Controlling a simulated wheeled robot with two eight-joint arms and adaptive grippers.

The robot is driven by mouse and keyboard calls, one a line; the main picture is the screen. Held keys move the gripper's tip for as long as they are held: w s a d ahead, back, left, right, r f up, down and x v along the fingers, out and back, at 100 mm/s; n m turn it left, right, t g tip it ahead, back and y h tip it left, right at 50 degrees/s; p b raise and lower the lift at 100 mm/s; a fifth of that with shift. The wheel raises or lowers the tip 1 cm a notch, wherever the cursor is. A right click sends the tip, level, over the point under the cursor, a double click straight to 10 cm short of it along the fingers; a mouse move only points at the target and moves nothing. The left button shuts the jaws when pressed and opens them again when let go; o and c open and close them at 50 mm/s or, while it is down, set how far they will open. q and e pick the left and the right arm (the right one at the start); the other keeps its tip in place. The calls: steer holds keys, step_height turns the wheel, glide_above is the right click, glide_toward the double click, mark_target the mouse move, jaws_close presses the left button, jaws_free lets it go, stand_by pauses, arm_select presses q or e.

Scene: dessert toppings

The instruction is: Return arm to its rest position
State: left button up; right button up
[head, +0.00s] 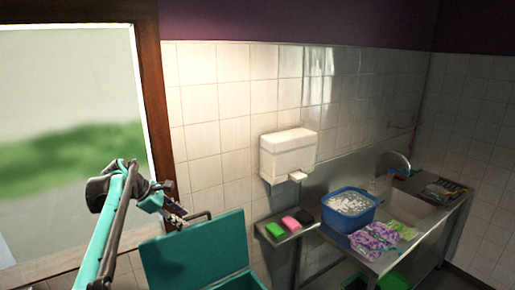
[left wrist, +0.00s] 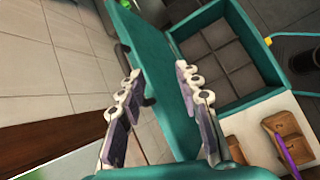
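My left arm (head: 112,225) reaches up from the lower left in the head view, in front of the window. My left gripper (head: 176,212) is at its upper end, small in this view. In the left wrist view the two fingers of my left gripper (left wrist: 160,115) stand apart with nothing between them. Beyond them is a teal container with its lid up (left wrist: 150,60). The same teal lid (head: 205,250) stands below and right of the gripper in the head view. My right gripper is in neither view.
A metal counter (head: 335,240) with a blue tub (head: 350,222), purple packages (head: 373,238) and a sink stands at the right. A small shelf (head: 288,233) holds green, pink and black blocks. A white dispenser (head: 287,156) hangs on the tiled wall.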

arm_select(q)
steer(key=s+d+f+m+y+b, duration=0.2)
steer(key=s+d+f+m+b, duration=0.25)
steer(key=s, duration=0.45)
steer(key=s+d+f+m+y+b, duration=0.1)
steer(key=s+d+f+m+b, duration=0.2)
steer(key=s+f+m, duration=0.4)
steer(key=s+d+f+m+t+y+b, duration=0.1)
steer(key=s+f+m+b, duration=0.7)
steer(key=s+f, duration=1)
steer(key=shift+s+d+f+m+t+y, duration=0.3)
steer(key=shift+s+m+t+y, duration=0.25)
steer(key=shift+t+y, duration=0.4)
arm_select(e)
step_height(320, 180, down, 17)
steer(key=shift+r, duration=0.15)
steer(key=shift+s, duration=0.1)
